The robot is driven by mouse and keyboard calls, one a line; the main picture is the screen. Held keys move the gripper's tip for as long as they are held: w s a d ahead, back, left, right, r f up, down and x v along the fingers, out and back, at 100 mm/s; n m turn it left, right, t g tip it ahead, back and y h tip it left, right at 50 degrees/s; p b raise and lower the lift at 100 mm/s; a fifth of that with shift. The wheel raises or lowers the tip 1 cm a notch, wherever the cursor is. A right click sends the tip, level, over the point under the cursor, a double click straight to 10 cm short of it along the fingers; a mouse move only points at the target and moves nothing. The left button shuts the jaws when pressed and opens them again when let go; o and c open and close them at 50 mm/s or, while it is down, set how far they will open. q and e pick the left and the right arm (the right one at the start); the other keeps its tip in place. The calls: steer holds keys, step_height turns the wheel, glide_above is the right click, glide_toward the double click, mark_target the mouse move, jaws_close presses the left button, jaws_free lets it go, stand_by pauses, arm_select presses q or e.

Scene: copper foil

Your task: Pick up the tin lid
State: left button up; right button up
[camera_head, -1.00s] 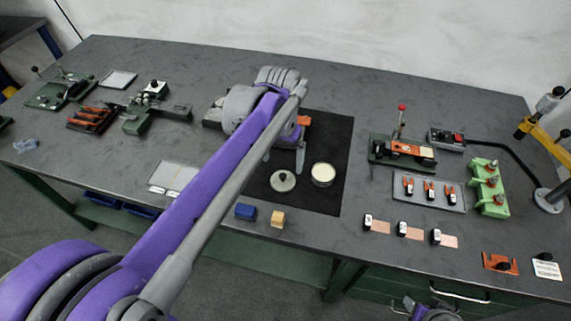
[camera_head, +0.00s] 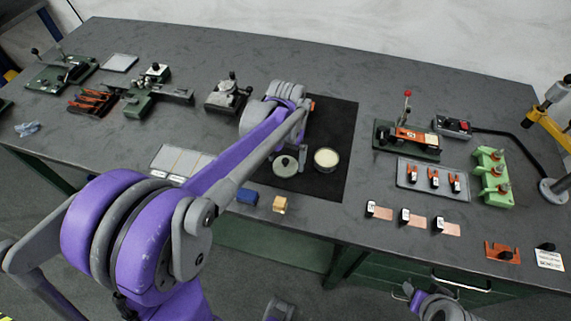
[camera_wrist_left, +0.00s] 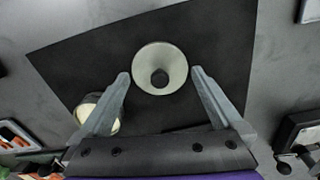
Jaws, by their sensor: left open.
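The tin lid (camera_head: 281,170) is a round grey disc with a dark knob, lying flat on the black mat (camera_head: 335,120). The open tin (camera_head: 326,158), with pale contents, stands just right of it. My left gripper (camera_head: 288,153) is open and empty above the mat by the lid. In the left wrist view the lid (camera_wrist_left: 146,61) shows between and just beyond the spread fingertips (camera_wrist_left: 161,75); no contact is visible. The tin (camera_wrist_left: 88,103) is partly hidden behind one finger there. My right gripper (camera_head: 425,295) is at the bottom edge, its jaw state unclear.
A blue block (camera_head: 247,196) and a tan block (camera_head: 280,205) sit at the table's front edge. A pale panel (camera_head: 172,160) lies left of the mat. A grey tray (camera_head: 432,180) with orange-black pieces and a green stand (camera_head: 493,180) are at right.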

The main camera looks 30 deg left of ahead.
arm_select(q)
steer(key=shift+f, duration=0.25)
steer(key=shift+r, duration=0.1)
steer(key=c, duration=1)
